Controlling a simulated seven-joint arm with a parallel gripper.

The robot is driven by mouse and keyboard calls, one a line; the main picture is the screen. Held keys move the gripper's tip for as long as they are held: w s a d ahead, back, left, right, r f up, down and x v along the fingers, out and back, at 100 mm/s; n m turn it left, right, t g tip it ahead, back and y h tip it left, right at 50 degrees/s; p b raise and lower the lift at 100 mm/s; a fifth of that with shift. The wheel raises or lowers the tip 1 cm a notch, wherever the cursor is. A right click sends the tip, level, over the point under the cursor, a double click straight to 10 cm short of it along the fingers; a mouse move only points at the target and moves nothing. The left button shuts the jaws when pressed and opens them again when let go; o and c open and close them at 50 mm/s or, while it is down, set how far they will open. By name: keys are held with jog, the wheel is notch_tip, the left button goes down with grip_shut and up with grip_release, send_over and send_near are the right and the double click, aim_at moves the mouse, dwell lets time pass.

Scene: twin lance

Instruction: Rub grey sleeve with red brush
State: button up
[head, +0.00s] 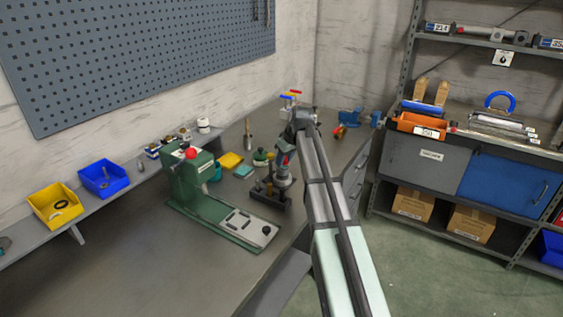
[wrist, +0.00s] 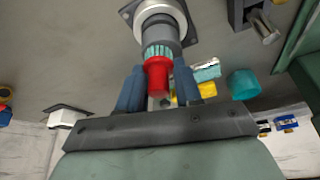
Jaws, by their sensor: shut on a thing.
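My gripper (wrist: 158,68) has its two blue fingers shut on the red brush (wrist: 157,78). The brush's teal bristle end (wrist: 160,51) points away from the palm, towards the grey sleeve (wrist: 164,32). The bristles overlap the near end of the sleeve in the wrist view; I cannot tell how firmly they touch. The sleeve stands out from a pale round collar on a dark plate. In the head view the red of the brush (head: 285,160) shows small below my wrist, just above the grey sleeve (head: 283,176); my fingers are hard to make out there.
A green press-like machine (head: 208,205) stands left of the sleeve's dark stand (head: 268,192). A yellow bin (head: 55,213) and a blue bin (head: 92,183) sit on the ledge behind. A teal cup (wrist: 243,83) is near my gripper. The bench's front left is clear.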

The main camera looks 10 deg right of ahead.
notch_tip(320, 180, up, 8)
jog(key=w+d, duration=0.2)
jog(key=shift+w, duration=0.15)
dwell(0.6)
dwell(0.4)
